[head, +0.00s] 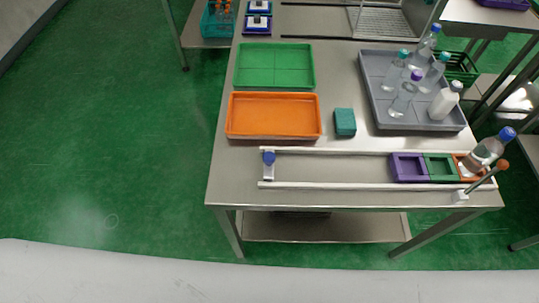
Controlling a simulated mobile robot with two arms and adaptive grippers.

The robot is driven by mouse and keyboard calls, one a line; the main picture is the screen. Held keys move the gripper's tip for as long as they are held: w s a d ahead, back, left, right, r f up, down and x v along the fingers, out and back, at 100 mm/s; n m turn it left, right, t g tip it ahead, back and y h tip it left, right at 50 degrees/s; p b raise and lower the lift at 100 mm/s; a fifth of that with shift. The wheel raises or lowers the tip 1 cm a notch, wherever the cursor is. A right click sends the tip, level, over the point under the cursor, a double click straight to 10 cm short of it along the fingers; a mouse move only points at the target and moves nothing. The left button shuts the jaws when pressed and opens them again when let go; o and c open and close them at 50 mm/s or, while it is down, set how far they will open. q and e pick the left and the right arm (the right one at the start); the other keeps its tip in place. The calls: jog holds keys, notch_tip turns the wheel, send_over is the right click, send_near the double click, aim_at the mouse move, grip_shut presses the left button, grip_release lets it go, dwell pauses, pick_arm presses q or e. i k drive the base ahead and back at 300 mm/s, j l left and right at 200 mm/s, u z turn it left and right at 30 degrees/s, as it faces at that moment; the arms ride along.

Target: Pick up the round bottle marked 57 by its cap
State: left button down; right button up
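Several bottles stand in a grey tray (371,100) at the table's right: a clear one with a blue cap (425,48), two with teal caps (393,73) (431,76), one with a purple cap (402,100) and a white bottle (443,104). Another clear bottle with a blue cap (485,153) is at the right end of the rail track, by an orange block. The number 57 cannot be read on any bottle, so I cannot tell which one bears it. Neither gripper is in view.
The white rail track (330,186) along the front holds a purple block (408,167), a green block (440,167) and a brown-knobbed lever (484,180). A green tray (274,66), orange tray (272,116) and teal block (345,122) lie behind. Bare table surrounds the teal block.

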aim_at(490, 149)
jog(key=z, duration=1.55)
